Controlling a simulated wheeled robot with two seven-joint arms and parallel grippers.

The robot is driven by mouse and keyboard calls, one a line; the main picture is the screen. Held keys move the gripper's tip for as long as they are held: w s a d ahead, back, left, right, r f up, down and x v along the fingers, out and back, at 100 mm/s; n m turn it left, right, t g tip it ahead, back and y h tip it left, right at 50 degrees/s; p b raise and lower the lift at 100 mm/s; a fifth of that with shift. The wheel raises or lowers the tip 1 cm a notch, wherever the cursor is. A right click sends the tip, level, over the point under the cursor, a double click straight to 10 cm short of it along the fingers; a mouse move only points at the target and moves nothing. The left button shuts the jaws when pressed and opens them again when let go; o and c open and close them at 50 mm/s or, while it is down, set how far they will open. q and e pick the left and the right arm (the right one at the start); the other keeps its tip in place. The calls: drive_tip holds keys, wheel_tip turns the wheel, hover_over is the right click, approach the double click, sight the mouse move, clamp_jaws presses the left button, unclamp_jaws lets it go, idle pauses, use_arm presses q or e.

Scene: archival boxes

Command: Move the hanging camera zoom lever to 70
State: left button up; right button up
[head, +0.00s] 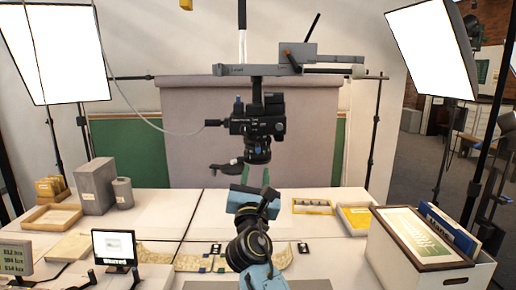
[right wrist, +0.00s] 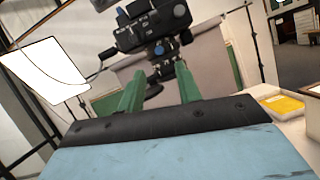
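The black camera (head: 258,122) hangs lens-down from an overhead grey arm, above the middle of the table. Its lens (head: 257,151) points down, and a dark arm with a rounded end (head: 226,168) sticks out to the left below it. I cannot tell whether this is the zoom lever, and no scale marks are readable. My right gripper (head: 255,176) is just below the lens, its two green fingers upright and apart, with nothing visible between them. In the right wrist view the camera (right wrist: 150,27) and lens (right wrist: 163,58) rise beyond the open fingers. My left gripper is out of view.
A white box with a framed sheet (head: 420,238) stands at the right front. Grey boxes (head: 95,187) and a small monitor (head: 115,248) are on the left. Lamps (head: 52,55) flank the table.

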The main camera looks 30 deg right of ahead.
sight(258, 147)
drive_tip(key=p+x, duration=0.1)
drive_tip(key=x, duration=0.9)
drive_tip(key=shift+w+d, duration=0.15)
clamp_jaws()
